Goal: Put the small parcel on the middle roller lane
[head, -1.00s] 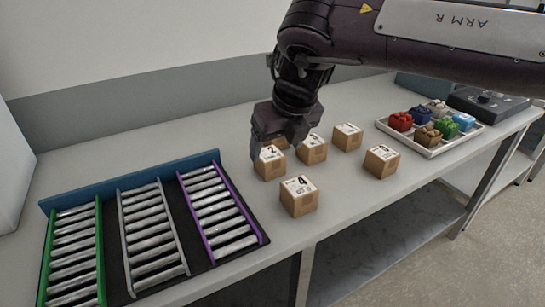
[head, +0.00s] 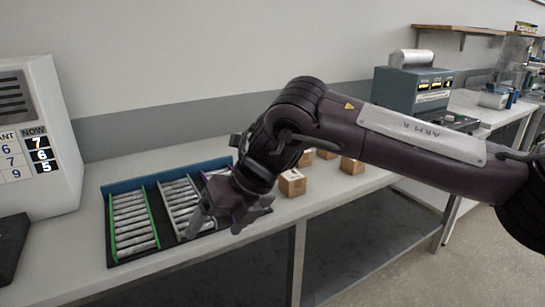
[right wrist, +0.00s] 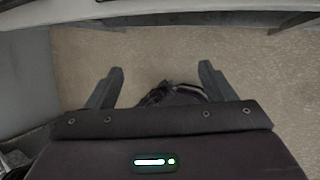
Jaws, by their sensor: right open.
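Several brown cardboard parcels with white labels stand on the bench, partly hidden behind my right arm. One parcel (head: 292,184) shows near the front, and another (head: 352,166) shows further right. I cannot tell which is the small one. The middle roller lane (head: 180,202) has grey rails and lies between the green-railed lane (head: 130,222) and the purple-railed lane, which my right gripper mostly covers. My right gripper (head: 216,226) is open and empty, over the right front part of the rack. In the right wrist view its fingers (right wrist: 158,85) are apart with nothing between them. My left gripper is not in view.
A white panel (head: 45,120) with "WANT" and "NOW" numbers stands at the left. A blue board (head: 160,176) edges the back of the rack. A teal machine (head: 415,88) stands at the back right.

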